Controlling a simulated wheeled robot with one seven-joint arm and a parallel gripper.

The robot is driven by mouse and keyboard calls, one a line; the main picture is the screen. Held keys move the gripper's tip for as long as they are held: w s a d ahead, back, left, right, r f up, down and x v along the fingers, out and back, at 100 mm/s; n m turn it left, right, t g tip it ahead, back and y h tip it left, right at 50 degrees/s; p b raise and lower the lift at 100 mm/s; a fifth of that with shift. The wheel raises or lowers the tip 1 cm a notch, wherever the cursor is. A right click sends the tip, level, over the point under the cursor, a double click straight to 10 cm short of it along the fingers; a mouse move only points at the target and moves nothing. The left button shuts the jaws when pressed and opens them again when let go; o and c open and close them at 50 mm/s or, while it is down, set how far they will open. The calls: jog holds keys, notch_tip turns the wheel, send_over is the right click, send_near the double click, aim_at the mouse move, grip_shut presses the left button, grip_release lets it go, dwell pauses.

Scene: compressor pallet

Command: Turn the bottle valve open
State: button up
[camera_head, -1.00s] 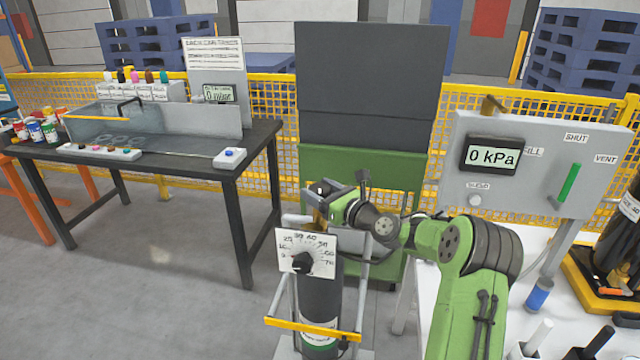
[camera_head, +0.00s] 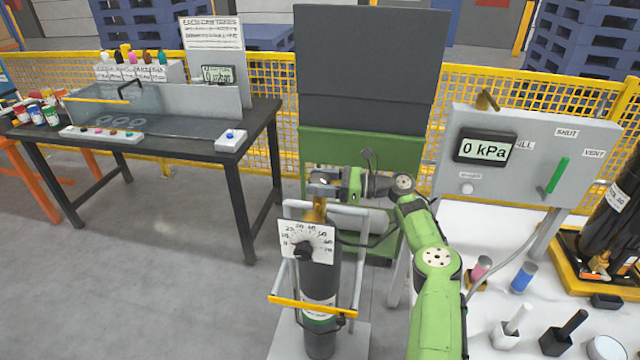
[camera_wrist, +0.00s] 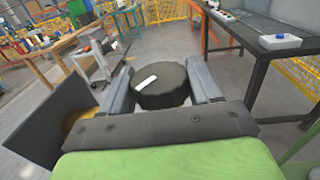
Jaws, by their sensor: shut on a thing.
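The dark gas bottle (camera_head: 319,285) stands upright in a trolley frame, with a brass valve (camera_head: 320,207) on top. My gripper (camera_head: 325,183) is at the valve top, and the head view mostly hides the handwheel there. In the wrist view, the round black valve handwheel (camera_wrist: 163,87) with a white mark sits between the two fingers of my gripper (camera_wrist: 163,80). The fingers are shut on its sides. The white mark lies slightly tilted on its top face, left of the middle.
A dial plate (camera_head: 307,237) with a black knob hangs before the bottle. A grey panel (camera_head: 530,140) at right reads 0 kPa and has a green lever (camera_head: 557,176). A black table (camera_head: 250,140) stands at left. A yellow mesh fence (camera_head: 270,95) runs behind.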

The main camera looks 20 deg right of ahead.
aim_at(319, 178)
jog(key=shift+n+g+y+b, duration=0.3)
jog(key=shift+n+g, duration=0.1)
jog(key=shift+g, duration=0.2)
jog(key=o, duration=1)
jog(key=shift+a, duration=0.1)
jog(key=shift+c, duration=0.2)
notch_tip(319, 178, up, 10)
jog(key=p, duration=0.3)
